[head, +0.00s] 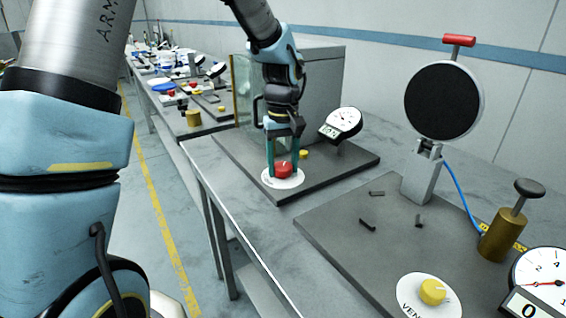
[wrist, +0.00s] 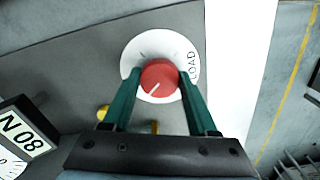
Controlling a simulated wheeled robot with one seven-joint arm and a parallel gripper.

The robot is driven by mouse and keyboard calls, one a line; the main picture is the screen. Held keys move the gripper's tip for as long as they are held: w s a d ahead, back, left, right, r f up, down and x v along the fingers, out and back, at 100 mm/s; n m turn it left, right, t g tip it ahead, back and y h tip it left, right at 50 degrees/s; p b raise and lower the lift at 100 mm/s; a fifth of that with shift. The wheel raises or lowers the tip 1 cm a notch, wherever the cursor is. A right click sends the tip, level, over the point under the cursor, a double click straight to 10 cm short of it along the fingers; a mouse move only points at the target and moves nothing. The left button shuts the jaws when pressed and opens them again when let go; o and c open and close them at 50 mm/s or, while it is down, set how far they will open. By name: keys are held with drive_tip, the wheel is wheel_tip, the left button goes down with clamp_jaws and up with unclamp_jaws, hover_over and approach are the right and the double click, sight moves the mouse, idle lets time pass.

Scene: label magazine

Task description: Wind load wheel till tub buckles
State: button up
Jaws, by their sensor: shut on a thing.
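The red load wheel (head: 284,169) sits on a round white dial plate on a dark base board. In the wrist view the red wheel (wrist: 160,78) shows a white pointer line, and the plate (wrist: 137,52) reads "LOAD". My gripper (wrist: 158,82) has its two green fingers on either side of the wheel, shut on it. My gripper (head: 284,172) reaches down onto it from above in the head view. I cannot make out the tub.
A clear upright panel (head: 243,95) and grey box (head: 320,85) stand behind my gripper. To the right, another board holds a yellow "VENT" knob (head: 433,291), a brass cylinder (head: 502,236), and a black disc (head: 444,101). A small yellow knob (wrist: 103,112) lies near the wheel.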

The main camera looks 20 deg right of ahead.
sight(283, 166)
drive_tip(key=shift+m+p, duration=0.45)
drive_tip(key=shift+m, duration=1.65)
drive_tip(key=o, duration=1.4)
wheel_tip(283, 166, up, 11)
drive_tip(key=shift+f+b, duration=0.1)
drive_tip(key=shift+b, duration=0.8)
